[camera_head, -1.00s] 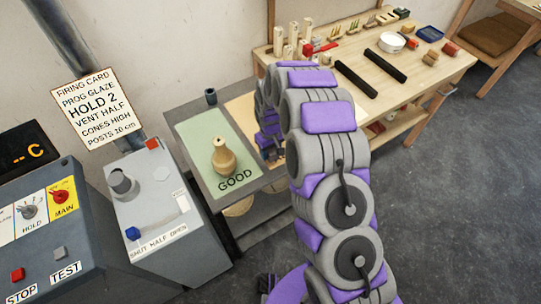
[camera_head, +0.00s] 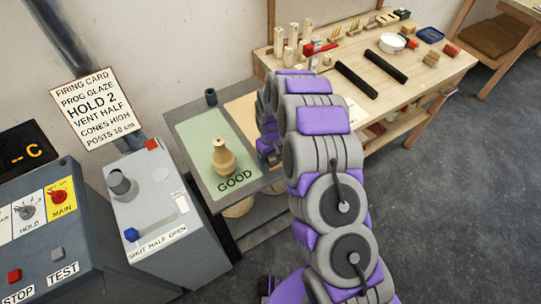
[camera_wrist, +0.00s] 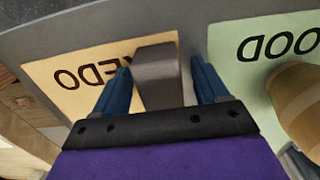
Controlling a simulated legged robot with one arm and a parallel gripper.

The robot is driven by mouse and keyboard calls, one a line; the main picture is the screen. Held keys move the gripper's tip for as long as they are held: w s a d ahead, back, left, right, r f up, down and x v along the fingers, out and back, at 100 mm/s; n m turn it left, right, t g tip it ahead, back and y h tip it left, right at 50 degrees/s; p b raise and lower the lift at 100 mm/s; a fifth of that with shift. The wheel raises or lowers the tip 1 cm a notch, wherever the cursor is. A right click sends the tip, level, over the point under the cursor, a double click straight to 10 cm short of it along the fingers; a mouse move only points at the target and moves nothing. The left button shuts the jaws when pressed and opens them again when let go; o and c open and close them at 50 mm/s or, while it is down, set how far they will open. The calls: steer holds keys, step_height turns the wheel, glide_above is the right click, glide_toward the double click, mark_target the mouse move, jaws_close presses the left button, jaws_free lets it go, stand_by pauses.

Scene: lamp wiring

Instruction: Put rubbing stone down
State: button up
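A grey-brown block, which looks like the rubbing stone (camera_wrist: 158,82), is between the two blue fingers of my gripper (camera_wrist: 161,75) in the wrist view. It is over or on the cream REDO card (camera_wrist: 70,88); contact with the card cannot be made out. The fingers stand on either side of the stone, with a narrow gap showing at its right. The gripper looks open around it. In the head view my arm hides the stone and the fingertips.
The green GOOD card (camera_head: 190,130) holds a tan vase (camera_head: 222,158), close to my gripper's right in the wrist view. A small dark cup (camera_head: 211,97) stands at the table's back edge. A workbench (camera_head: 440,68) with tools and black bars lies beyond my arm.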

step_height(320, 180, up, 12)
steer(key=p, duration=0.2)
steer(key=shift+r, duration=0.15)
stand_by(0.5)
steer(key=s+d+r+m, duration=0.1)
steer(key=s+d+r, duration=0.3)
steer(key=s+r, duration=0.35)
steer(key=s+d+r+m, duration=0.2)
steer(key=s+d+r, duration=0.3)
steer(key=s+r, duration=0.3)
steer(key=s+d+r+m+g, duration=0.1)
steer(key=s+d+r+m, duration=0.1)
steer(key=s, duration=1)
steer(key=s+d+r+m, duration=0.1)
steer(key=s+d+r, duration=0.3)
steer(key=s, duration=0.8)
steer(key=shift+d+r+m+g, duration=0.2)
steer(key=shift+d+m+g, duration=0.2)
steer(key=shift+d, duration=0.2)
